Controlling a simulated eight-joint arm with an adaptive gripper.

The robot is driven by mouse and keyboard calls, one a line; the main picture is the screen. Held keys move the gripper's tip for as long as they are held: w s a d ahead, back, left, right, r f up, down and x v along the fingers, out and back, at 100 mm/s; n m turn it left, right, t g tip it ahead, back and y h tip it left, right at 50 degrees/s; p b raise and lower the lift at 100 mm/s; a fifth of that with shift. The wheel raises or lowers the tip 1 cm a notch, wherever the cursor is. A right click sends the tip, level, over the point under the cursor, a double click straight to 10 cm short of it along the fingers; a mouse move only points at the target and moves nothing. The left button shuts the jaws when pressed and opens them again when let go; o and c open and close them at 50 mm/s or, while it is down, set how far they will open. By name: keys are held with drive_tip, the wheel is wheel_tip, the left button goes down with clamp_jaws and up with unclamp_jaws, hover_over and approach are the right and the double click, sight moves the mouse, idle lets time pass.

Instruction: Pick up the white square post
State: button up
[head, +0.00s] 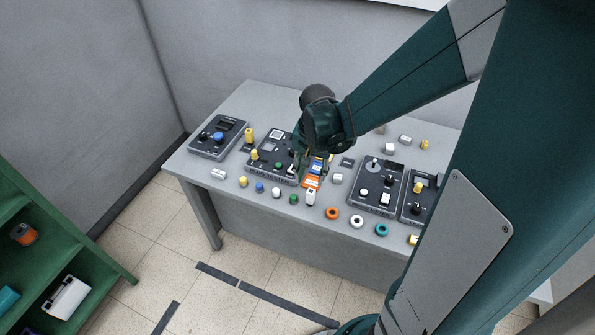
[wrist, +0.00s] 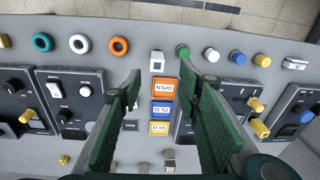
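The white square post (head: 310,197) stands near the front edge of the grey table, between a green knob and an orange ring. It also shows in the wrist view (wrist: 156,59), a light block with a dark square mark, clear of both fingers. My gripper (head: 303,170) is over the table, behind the post. In the wrist view my gripper (wrist: 167,88) is open and empty, its two green fingers wide apart. The post lies beyond the fingertips in that picture, roughly in line with the gap.
An orange OPEN block (wrist: 163,88), a blue block (wrist: 162,110) and a yellow block (wrist: 159,128) show between the fingers. The green knob (head: 293,198) and orange ring (head: 332,213) flank the post. Dark control panels (head: 375,185) stand behind the front row.

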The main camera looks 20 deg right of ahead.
sight(311, 191)
drive_tip(key=shift+m+g, duration=0.4)
drive_tip(key=shift+m, duration=0.1)
drive_tip(key=shift+w+d+f, duration=0.1)
drive_tip(key=shift+d+f, duration=0.05)
drive_tip(key=shift+f, duration=0.5)
drive_tip(key=shift+w+d+f, duration=0.15)
drive_tip(key=shift+d+f, duration=0.05)
drive_tip(key=shift+f, duration=0.5)
drive_tip(key=shift+w+d+f, duration=0.1)
drive_tip(key=shift+d+f, duration=0.05)
drive_tip(key=shift+f, duration=0.5)
drive_tip(key=shift+f+b, duration=0.35)
drive_tip(key=shift+f, duration=0.95)
drive_tip(key=shift+f, duration=0.1)
drive_tip(key=shift+a+f+b, duration=0.1)
drive_tip(key=shift+f+b, duration=0.35)
drive_tip(key=shift+f, duration=2.05)
drive_tip(key=c, duration=1)
